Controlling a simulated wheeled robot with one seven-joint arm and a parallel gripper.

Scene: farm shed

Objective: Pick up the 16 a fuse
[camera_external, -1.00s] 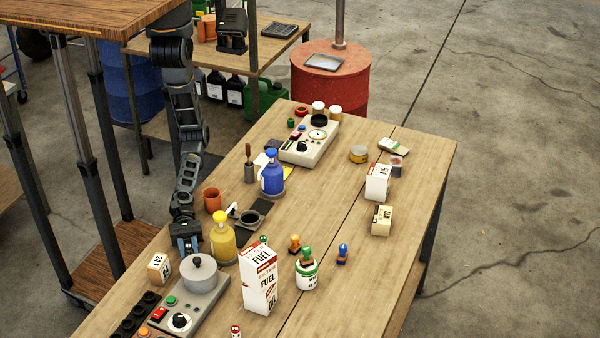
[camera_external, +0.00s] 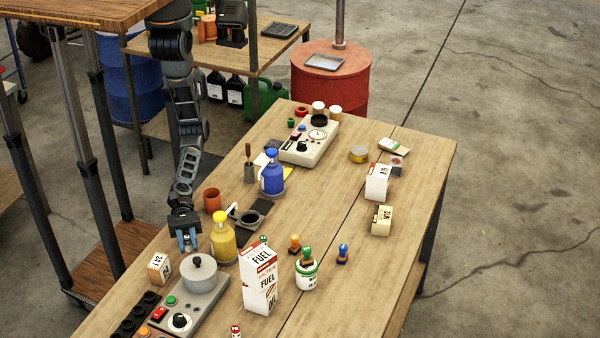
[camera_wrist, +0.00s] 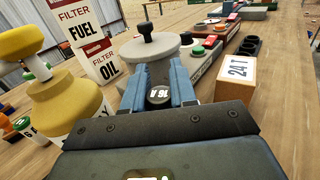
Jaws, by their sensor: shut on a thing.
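The 16 A fuse (camera_wrist: 159,95) is a dark round-topped piece with "16 A" in white on its top. In the wrist view it sits between the two blue fingers of my gripper (camera_wrist: 160,84), which is shut on it. Its lower part is hidden by the fingers. In the external view my gripper (camera_external: 187,241) points down at the table's left edge, left of the yellow bottle (camera_external: 223,240). The fuse cannot be made out there. I cannot tell whether it touches the table.
A grey pot (camera_external: 199,270) on a control panel (camera_external: 202,305) stands close in front of my gripper. An orange cup (camera_external: 212,200) is behind.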

